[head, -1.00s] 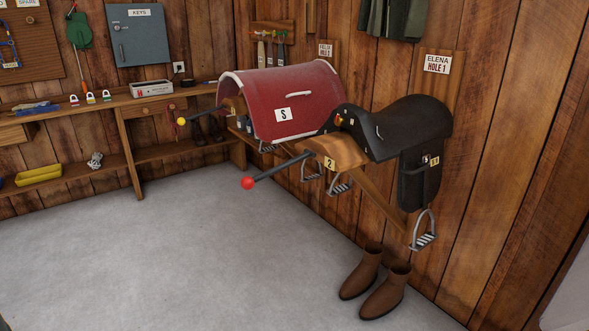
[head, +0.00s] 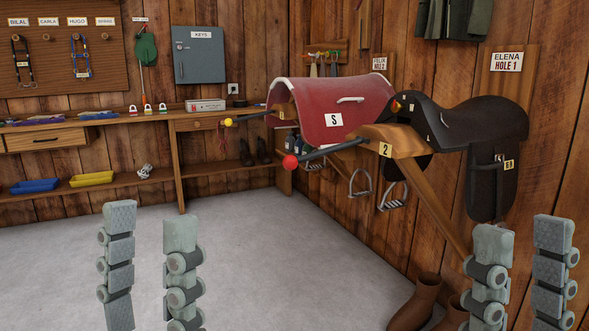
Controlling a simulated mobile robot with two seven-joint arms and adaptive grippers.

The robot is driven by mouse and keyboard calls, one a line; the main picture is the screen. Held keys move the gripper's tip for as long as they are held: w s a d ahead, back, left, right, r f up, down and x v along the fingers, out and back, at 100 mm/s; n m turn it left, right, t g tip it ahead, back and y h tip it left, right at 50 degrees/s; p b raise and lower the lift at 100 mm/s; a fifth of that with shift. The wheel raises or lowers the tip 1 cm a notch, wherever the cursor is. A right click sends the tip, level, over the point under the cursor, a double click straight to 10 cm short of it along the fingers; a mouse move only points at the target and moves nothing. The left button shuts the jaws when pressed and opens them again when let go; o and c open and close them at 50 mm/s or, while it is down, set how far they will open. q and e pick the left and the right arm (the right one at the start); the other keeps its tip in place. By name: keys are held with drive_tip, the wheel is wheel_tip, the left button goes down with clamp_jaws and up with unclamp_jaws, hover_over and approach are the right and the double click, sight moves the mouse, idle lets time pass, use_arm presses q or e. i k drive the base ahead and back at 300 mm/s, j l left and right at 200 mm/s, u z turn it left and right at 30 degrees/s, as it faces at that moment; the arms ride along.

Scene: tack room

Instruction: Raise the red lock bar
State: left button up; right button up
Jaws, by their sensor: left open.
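The red lock bar (head: 325,152) is a dark rod with a red ball (head: 290,162) on its free end. It sticks out to the left from the wooden saddle rack marked 2 (head: 405,140), with the ball end slightly lower. My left gripper (head: 150,220) is open and empty, with its fingers pointing up at the lower left, well left of and below the red ball. My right gripper (head: 523,230) has its fingers apart with nothing between them, at the lower right in front of the boots and wall. Neither gripper touches the bar.
A black saddle (head: 465,130) sits on rack 2. A red cover marked S (head: 335,100) lies over the rack behind, where a yellow-ended bar (head: 245,118) sticks out. Stirrups (head: 393,195) hang below. Brown boots (head: 415,305) stand at the right. The grey floor (head: 260,260) between is clear.

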sight(290, 163)
drive_tip(key=i+l, duration=0.2)
drive_tip(key=i, duration=0.25)
drive_tip(key=i+l+z, duration=0.15)
drive_tip(key=i, duration=0.35)
drive_tip(key=l, duration=0.1)
